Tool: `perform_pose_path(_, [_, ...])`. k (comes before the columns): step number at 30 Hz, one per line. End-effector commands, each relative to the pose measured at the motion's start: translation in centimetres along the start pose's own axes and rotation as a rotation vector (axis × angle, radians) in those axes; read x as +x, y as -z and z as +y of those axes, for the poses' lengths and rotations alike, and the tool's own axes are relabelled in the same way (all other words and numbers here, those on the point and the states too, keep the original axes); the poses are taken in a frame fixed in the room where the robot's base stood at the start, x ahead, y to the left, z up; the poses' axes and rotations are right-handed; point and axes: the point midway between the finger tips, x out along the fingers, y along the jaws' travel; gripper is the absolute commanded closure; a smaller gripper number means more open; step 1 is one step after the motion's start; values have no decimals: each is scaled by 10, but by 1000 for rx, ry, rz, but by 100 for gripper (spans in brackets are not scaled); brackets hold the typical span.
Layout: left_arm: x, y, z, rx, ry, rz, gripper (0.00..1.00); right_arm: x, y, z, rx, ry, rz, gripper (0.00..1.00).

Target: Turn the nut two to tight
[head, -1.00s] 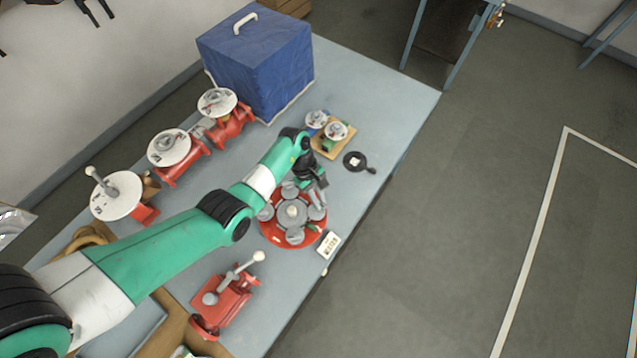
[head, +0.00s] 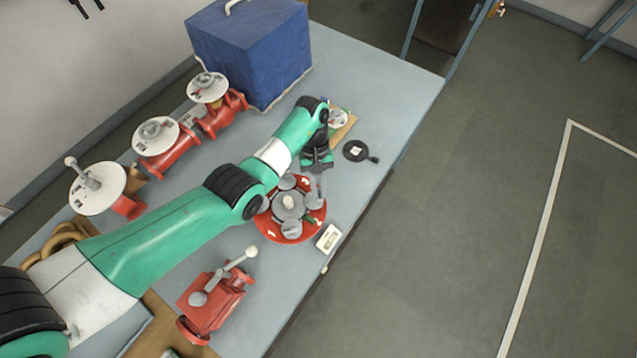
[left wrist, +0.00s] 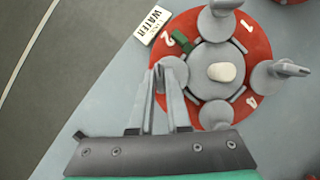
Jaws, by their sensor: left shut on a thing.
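The round red flange (head: 276,237) lies on the table with a grey hub and several grey winged nuts around it. In the left wrist view its red face (left wrist: 262,48) carries the numbers 1, 2 and 4. A grey nut (left wrist: 158,78) sits beside the number 2, and a small green piece (left wrist: 181,41) lies near that number. My left gripper (left wrist: 168,72) is shut on this nut's wing, its fingers partly hiding it. In the head view my left gripper (head: 317,180) is at the flange's far side. My right gripper is not in view.
A WATER card (head: 328,238) lies beside the flange near the table edge. A red valve with a lever (head: 215,300) stands nearer. Red valves with white discs (head: 156,134) line the far left side; a blue box (head: 250,50) and black round part (head: 356,151) are farther off.

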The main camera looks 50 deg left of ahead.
Motion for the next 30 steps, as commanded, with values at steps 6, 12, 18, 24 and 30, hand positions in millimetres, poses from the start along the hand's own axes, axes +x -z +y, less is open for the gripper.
perform_pose_path(6, [0,0,0,1,1,2,100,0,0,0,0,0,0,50])
perform_pose_path(12, [0,1,0,0,0,2,73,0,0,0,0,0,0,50])
perform_pose_path(18, [0,0,0,0,0,1,55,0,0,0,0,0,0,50])
perform_pose_path(24, [-1,0,0,0,-1,1,55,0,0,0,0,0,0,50])
perform_pose_path(30, [-28,1,1,-1,-4,5,55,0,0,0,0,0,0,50])
